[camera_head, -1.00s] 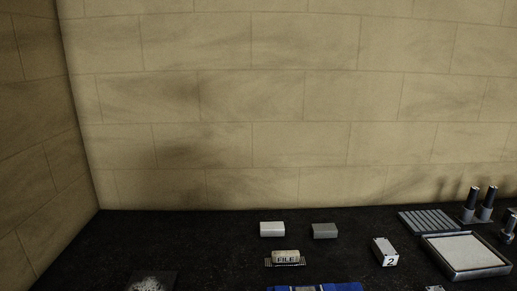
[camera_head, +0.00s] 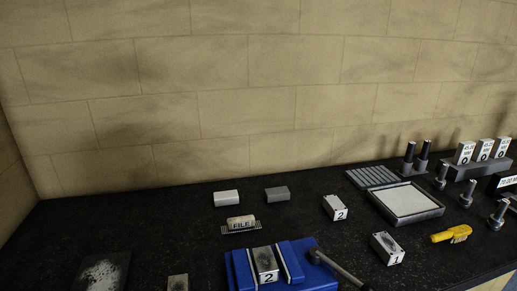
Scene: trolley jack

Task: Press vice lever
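A blue vice (camera_head: 240,268) stands on the black bench at the bottom middle of the head view. A metal block marked 2 (camera_head: 265,261) sits between its jaws. The vice lever (camera_head: 338,267), a grey rod with a dark rounded end, slants from the vice's right side down to the right. Its lower end runs close to the bottom edge of the picture. Neither of my grippers shows in this view.
A yellow-handled brush (camera_head: 451,234) lies right of a block marked 1 (camera_head: 387,248). Another block marked 2 (camera_head: 335,207), a framed white tray (camera_head: 405,204) and a FILE block (camera_head: 241,223) stand behind. Several metal pegs are at right. Black bench shows between them.

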